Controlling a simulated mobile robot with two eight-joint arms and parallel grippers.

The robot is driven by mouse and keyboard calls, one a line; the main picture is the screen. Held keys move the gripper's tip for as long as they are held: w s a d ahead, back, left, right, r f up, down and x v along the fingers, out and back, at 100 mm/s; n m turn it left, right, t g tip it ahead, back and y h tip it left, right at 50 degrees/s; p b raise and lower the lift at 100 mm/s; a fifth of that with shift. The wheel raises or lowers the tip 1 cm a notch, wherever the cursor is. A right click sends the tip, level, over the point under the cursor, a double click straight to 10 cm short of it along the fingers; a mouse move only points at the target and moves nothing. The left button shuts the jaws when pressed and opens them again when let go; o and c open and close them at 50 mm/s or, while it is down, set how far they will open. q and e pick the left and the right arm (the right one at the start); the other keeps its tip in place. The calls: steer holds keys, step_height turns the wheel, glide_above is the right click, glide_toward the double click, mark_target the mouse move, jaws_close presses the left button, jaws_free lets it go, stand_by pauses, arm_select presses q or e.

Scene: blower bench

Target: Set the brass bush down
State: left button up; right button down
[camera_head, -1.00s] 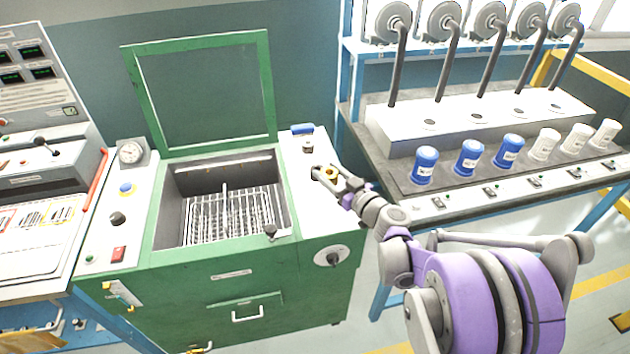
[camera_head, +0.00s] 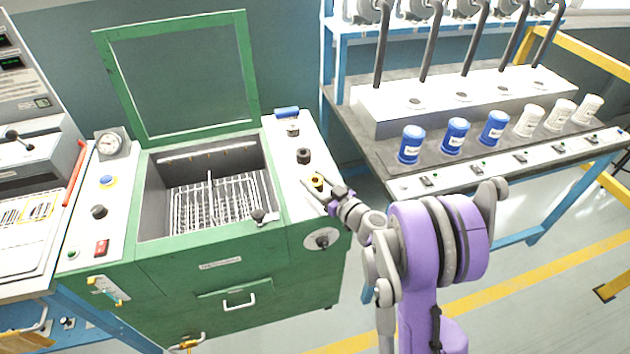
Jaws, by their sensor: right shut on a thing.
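The brass bush (camera_head: 317,179) is a small yellow ring-like piece over the white right-hand top panel (camera_head: 288,172) of the green machine. My right gripper (camera_head: 318,184) is shut on it, with the arm coming in from the lower right. The bush is in front of a black knob (camera_head: 303,156) on that panel. I cannot tell whether the bush touches the panel or hangs just above it. My left gripper is out of view.
Left of the panel is the machine's open bay with a wire rack (camera_head: 222,200), under a raised green-framed lid (camera_head: 180,75). A dial (camera_head: 321,239) is on the front. Blue cups (camera_head: 411,144) and white cups (camera_head: 528,121) stand on the right bench.

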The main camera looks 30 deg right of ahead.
steer(key=shift+f, duration=0.25)
steer(key=shift+c, duration=1.2)
jaws_free()
